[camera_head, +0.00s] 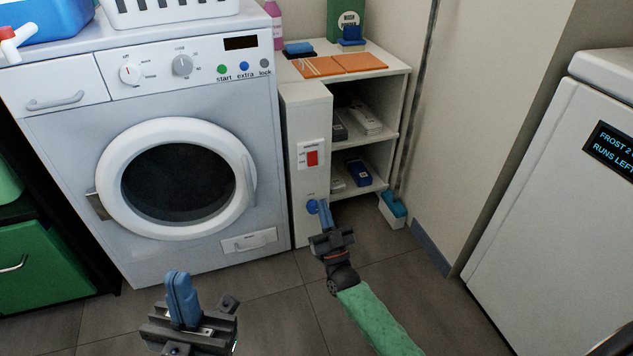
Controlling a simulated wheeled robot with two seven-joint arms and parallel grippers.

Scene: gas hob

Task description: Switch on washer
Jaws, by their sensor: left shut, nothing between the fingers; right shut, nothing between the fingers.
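The white washer (200,95) stands at the left with its round door (178,180) closed. Its panel has two dials, a dark display (240,43) and a green start button (222,69), blue extra button (244,66) and grey lock button (265,62). A red switch (312,158) on a white plate sits on the narrow cabinet (308,110) to its right. A blue round knob (312,206) is below it. My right gripper (325,208) is shut and empty, its tips beside the knob; contact is unclear. My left gripper (180,280) is shut and empty in front of the washer.
An open shelf (395,70) with boxes and orange cloths stands right of the cabinet. A white freezer (560,190) stands at the far right. The tiled floor (430,300) between is clear.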

